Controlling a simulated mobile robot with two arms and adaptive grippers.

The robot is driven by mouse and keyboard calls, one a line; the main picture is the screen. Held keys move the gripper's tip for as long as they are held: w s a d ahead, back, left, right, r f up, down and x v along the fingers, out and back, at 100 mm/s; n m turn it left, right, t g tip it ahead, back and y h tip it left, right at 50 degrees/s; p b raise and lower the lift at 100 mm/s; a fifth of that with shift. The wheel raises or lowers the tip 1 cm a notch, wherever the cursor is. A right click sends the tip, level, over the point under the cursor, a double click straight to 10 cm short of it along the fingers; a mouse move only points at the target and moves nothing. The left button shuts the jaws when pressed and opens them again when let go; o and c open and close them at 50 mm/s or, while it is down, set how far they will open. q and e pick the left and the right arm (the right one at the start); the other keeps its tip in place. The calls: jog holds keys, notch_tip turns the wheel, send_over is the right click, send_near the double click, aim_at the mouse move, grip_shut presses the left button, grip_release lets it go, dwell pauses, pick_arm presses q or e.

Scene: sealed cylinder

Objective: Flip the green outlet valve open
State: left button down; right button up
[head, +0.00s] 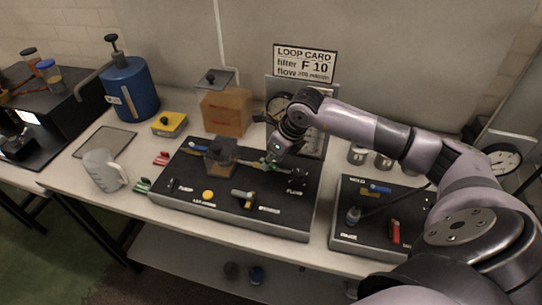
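A small green valve handle (262,167) shows on the black panel (225,211), partly hidden by my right gripper (269,159). The gripper comes down from above and to the right, with its fingertips at or just above the green handle. Whether it touches the handle, and whether its fingers are open or shut, is too small to tell. Just left of the handle stands a clear box-like vessel (221,153) with a dark lid. My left gripper is not in view.
A yellow knob (208,195) and a grey-yellow valve (243,198) sit on the panel's front half. A second black panel (365,240) lies to the right. A brown box (226,111) and a blue canister (132,92) stand behind. A clear jug (104,171) stands left.

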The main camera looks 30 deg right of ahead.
jog(key=shift+f, duration=0.3)
jog(key=shift+c, duration=0.5)
jog(key=shift+w, duration=0.1)
grip_shut()
